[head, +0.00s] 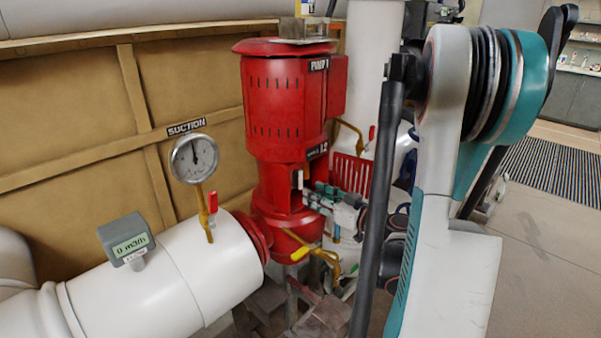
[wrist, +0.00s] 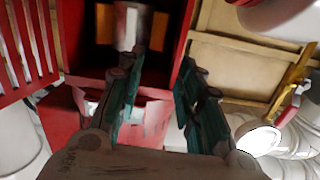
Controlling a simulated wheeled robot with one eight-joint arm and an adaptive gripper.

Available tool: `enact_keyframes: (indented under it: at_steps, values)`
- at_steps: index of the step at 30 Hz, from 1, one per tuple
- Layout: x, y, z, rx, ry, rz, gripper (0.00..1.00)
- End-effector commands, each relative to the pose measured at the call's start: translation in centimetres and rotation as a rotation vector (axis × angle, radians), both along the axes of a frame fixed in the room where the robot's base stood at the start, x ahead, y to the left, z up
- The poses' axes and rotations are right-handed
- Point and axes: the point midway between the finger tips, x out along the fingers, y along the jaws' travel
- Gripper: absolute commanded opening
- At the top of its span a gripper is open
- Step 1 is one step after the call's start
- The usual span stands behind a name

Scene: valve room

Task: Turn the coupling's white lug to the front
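The coupling (wrist: 158,30) shows in the wrist view inside a dark opening of the red pump (head: 287,105), with orange patches at its sides. A pale, whitish upright piece (wrist: 130,22), apparently the white lug, is on its near face. In the head view a small white strip (head: 297,180) shows in the pump's opening; I cannot tell if it is the lug. My gripper (wrist: 160,78) is open and empty, its two teal-padded fingers apart and pointing at the opening. The left finger overlaps the lower coupling in view; contact is unclear. In the head view my gripper (head: 318,193) is beside the pump.
The opening's red walls stand close around the fingers. A red slatted guard (head: 352,174) and a white vertical pipe (head: 372,70) are behind. A yellow-handled valve (head: 300,253) is below my gripper. A gauge (head: 195,158) and white suction pipe (head: 190,275) are at left. Open floor lies right.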

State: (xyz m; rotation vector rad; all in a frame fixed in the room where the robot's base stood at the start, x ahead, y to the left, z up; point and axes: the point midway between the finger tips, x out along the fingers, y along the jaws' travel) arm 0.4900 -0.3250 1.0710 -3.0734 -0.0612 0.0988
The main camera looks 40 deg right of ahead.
Motion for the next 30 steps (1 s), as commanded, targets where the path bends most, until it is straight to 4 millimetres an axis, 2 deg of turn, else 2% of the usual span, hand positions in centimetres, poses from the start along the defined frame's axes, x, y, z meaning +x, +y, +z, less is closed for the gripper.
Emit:
enact_keyframes:
  at_steps: [1, 3, 7, 10, 14, 24, 30]
  values:
    - [-1.0, -1.6, 0.0, -0.020, -0.021, -0.031, 0.33]
    - [-1.9, -2.8, 0.1, -0.043, -0.043, -0.058, 0.33]
    - [-2.5, -3.9, 0.1, -0.065, -0.062, -0.081, 0.33]
    - [-1.8, -3.9, 0.2, -0.069, -0.065, -0.081, 0.33]
    - [0.2, -3.8, 0.1, -0.067, -0.065, -0.077, 0.33]
    - [6.9, -4.1, 0.0, -0.066, -0.064, -0.077, 0.33]
    - [9.8, -4.3, 0.0, -0.067, -0.063, -0.080, 0.33]
